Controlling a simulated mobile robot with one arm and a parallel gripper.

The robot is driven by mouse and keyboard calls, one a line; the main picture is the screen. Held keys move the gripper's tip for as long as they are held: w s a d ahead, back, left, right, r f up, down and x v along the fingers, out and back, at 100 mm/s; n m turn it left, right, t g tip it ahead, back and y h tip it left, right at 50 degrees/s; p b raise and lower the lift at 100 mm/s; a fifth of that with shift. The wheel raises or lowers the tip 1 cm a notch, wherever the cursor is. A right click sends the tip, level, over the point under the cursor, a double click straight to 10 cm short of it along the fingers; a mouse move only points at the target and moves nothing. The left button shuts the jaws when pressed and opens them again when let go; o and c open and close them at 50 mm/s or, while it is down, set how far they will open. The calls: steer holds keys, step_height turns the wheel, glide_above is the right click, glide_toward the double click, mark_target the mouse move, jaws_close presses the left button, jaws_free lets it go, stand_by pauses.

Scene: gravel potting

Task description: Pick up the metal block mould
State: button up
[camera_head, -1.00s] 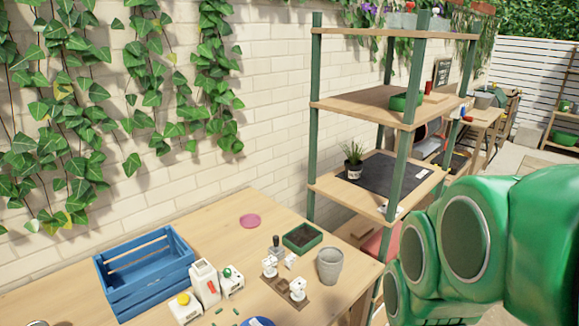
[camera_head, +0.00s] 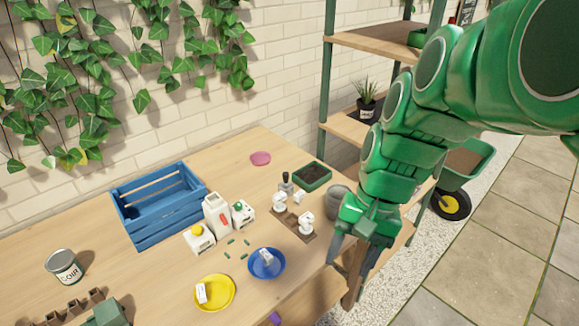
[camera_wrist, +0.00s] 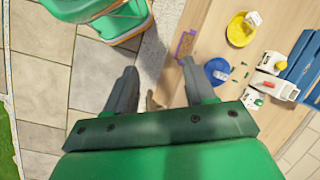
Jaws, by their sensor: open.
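What looks like the metal block mould (camera_head: 286,184), a small grey piece with a dark upright handle, stands on the wooden table (camera_head: 105,222) in the head view. It is just left of a green tray of soil (camera_head: 313,174). I cannot make it out in the wrist view. My gripper (camera_head: 352,268) is open and empty, pointing down at the table's right front edge, in front of and right of the mould. In the wrist view the two fingers (camera_wrist: 158,70) are spread apart, with floor and the table edge beyond them.
A grey pot (camera_head: 338,201) is partly hidden behind my arm. A brown board with white pieces (camera_head: 295,222) lies in front of the mould. A blue crate (camera_head: 160,210), white containers (camera_head: 217,215), a blue plate (camera_head: 277,273) and a yellow plate (camera_head: 227,297) stand further left. A shelf rises behind.

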steer(key=w+a+f+m+y, duration=0.25)
steer(key=w+a+m, duration=0.2)
steer(key=w, duration=0.95)
steer(key=w+a+f+m+y, duration=0.25)
steer(key=w+a+y, duration=0.2)
steer(key=w, duration=0.85)
steer(key=m+t+y, duration=0.3)
steer(key=m+y, duration=0.1)
steer(key=m, duration=0.4)
glide_toward(287, 173)
steer(key=shift+x, duration=5.3)
jaws_close()
